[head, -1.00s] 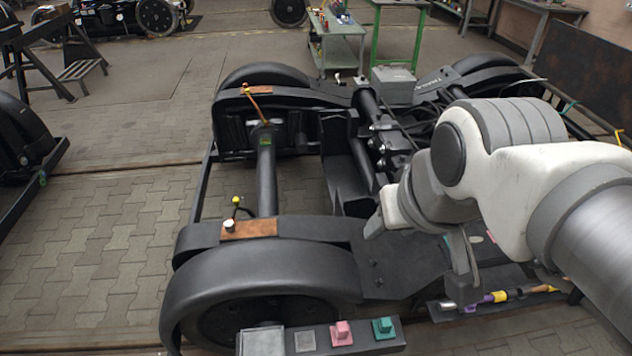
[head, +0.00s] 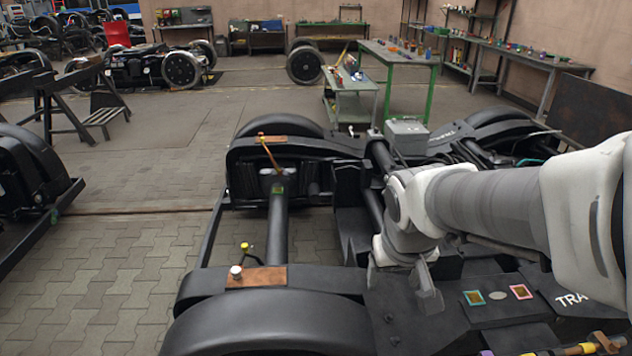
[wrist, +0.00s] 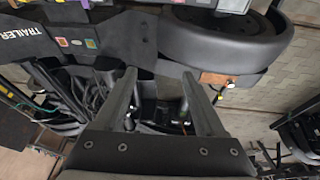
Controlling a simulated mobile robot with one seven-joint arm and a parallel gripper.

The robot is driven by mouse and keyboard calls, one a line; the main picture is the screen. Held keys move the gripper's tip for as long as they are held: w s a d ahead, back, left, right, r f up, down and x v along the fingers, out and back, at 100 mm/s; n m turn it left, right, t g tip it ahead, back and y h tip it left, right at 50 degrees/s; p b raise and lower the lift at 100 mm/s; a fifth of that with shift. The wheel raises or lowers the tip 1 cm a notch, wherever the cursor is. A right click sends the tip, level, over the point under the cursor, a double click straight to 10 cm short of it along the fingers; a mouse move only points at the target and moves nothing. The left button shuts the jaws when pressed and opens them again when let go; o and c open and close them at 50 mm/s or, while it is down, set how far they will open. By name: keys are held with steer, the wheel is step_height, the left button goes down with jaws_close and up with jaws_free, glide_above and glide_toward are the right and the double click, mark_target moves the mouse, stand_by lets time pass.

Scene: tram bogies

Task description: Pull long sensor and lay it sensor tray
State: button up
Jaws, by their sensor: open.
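My gripper (head: 402,282) is open and empty above the black bogie frame (head: 345,282), its fingers pointing down. In the wrist view my gripper (wrist: 160,85) has its fingers spread, with cables and dark bogie parts beyond them. A white-capped part (head: 236,271) stands on a brown plate (head: 257,278) on the near frame beam, left of my gripper; it also shows in the wrist view (wrist: 230,85). I cannot tell whether it is the long sensor. The sensor tray cannot be made out clearly now.
A teal-edged square (head: 473,297) and a pink-edged square (head: 521,291) lie on the frame right of my gripper. A yellow-tipped rod (head: 245,247) rises behind the beam. A grey box (head: 406,133) sits at the back.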

steer(key=w+f+g+b, duration=0.1)
steer(key=w+f+b, duration=0.2)
steer(key=f, duration=0.9)
steer(key=w+f+g+b, duration=0.1)
steer(key=w+f+b, duration=0.3)
steer(key=f, duration=0.8)
steer(key=shift+g+y, duration=0.6)
steer(key=shift+g, duration=0.3)
steer(key=f+b, duration=0.1)
steer(key=f, duration=0.5)
steer(key=s+a+f+b, duration=0.1)
steer(key=f, duration=0.6)
steer(key=s+f+b, duration=0.1)
steer(key=f+b, duration=0.1)
steer(key=f, duration=0.5)
steer(key=shift+a+f, duration=0.2)
steer(key=shift+a, duration=0.2)
steer(key=shift+s+f, duration=0.1)
steer(key=shift+f, duration=0.05)
steer(key=shift+f, duration=0.15)
step_height(320, 180, down, 9)
steer(key=b, duration=0.7)
steer(key=shift+b, duration=0.3)
